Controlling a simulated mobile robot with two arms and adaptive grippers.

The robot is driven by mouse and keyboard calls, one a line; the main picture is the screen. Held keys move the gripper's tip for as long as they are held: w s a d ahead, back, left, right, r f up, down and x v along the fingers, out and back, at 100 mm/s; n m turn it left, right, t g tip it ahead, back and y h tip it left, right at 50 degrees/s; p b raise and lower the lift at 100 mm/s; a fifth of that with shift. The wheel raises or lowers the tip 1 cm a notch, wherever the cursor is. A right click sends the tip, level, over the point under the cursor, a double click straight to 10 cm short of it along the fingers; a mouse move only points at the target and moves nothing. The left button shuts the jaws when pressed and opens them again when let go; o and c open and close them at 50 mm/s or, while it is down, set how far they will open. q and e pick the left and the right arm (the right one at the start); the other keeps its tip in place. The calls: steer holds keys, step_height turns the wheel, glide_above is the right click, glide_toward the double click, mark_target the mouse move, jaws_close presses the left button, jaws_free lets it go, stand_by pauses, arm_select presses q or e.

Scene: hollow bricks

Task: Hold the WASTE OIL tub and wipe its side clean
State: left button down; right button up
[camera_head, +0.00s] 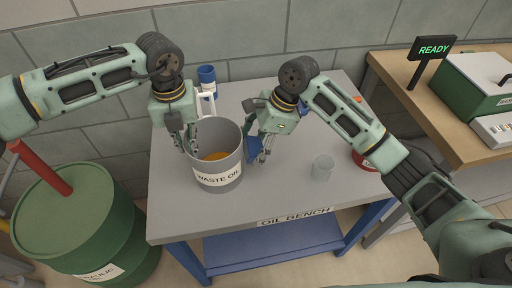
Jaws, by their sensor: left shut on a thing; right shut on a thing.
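The grey WASTE OIL tub (230,166) stands upright on the grey oil bench (290,196), its white label facing front. Some orange-brown liquid shows inside it. My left gripper (192,147) comes down at the tub's left rim and is shut on it. My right gripper (259,156) is just right of the tub, shut on a blue cloth (253,147) that is partly hidden by the fingers. I cannot tell whether the cloth touches the tub's side. No stain is clear from this view.
A clear glass (322,167) stands right of my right gripper. A red container (364,160) is partly hidden behind my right arm. A green drum (80,220) is left of the bench. The bench front is clear.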

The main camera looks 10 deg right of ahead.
steer(key=shift+r, duration=2.15)
steer(key=shift+f, duration=3.2)
steer(key=shift+r, duration=3.2)
steer(key=shift+d, duration=0.15)
steer(key=d+r, duration=0.1)
steer(key=d, duration=0.1)
steer(key=d+r, duration=0.1)
steer(key=r, duration=0.1)
steer(key=shift+d, duration=0.4)
step_height(320, 180, up, 9)
